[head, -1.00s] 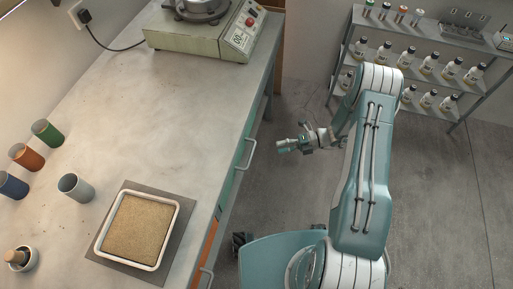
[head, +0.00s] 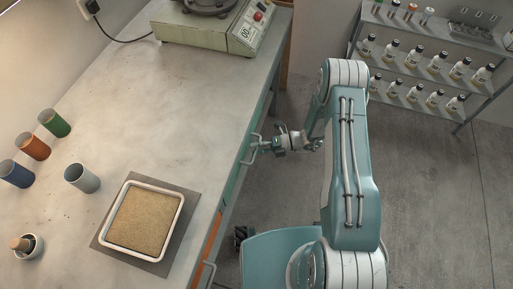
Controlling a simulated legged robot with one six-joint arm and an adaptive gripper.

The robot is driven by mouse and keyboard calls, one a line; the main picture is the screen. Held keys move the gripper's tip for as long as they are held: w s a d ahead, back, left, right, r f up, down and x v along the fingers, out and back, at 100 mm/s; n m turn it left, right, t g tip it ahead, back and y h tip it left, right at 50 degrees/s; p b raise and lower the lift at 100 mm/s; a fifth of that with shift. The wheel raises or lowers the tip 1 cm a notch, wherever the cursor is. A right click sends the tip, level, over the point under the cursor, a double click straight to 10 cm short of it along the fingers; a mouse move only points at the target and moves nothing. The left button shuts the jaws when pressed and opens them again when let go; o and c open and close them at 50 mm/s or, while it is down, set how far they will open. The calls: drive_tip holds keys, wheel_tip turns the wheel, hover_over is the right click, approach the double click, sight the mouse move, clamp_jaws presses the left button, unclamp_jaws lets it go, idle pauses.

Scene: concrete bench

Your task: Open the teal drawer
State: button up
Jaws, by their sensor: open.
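The teal drawer (head: 237,183) is in the side of the bench, seen edge-on below the benchtop in the head view. Its metal bar handle (head: 252,150) sticks out to the right. The drawer front looks flush with the bench side. My gripper (head: 263,146) is open, with its fingertips at the handle. I cannot tell whether the fingers are around the handle or just beside it, or whether they touch it.
An orange drawer (head: 212,238) with its own handle (head: 209,275) is nearer along the bench side. The benchtop (head: 150,110) holds a tray of sand (head: 178,226), several cups and a scale-like machine (head: 212,32). A bottle shelf (head: 430,75) stands at the back right. The floor between is clear.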

clamp_jaws()
drive_tip(key=s+d, duration=0.3)
drive_tip(key=d, duration=0.7)
drive_tip(key=s+d, duration=0.4)
drive_tip(key=d, duration=0.6)
drive_tip(key=s+d, duration=0.4)
drive_tip(key=d, duration=0.6)
drive_tip(key=shift+s+d, duration=0.15)
drive_tip(key=shift+d, duration=0.1)
drive_tip(key=shift+f, duration=0.1)
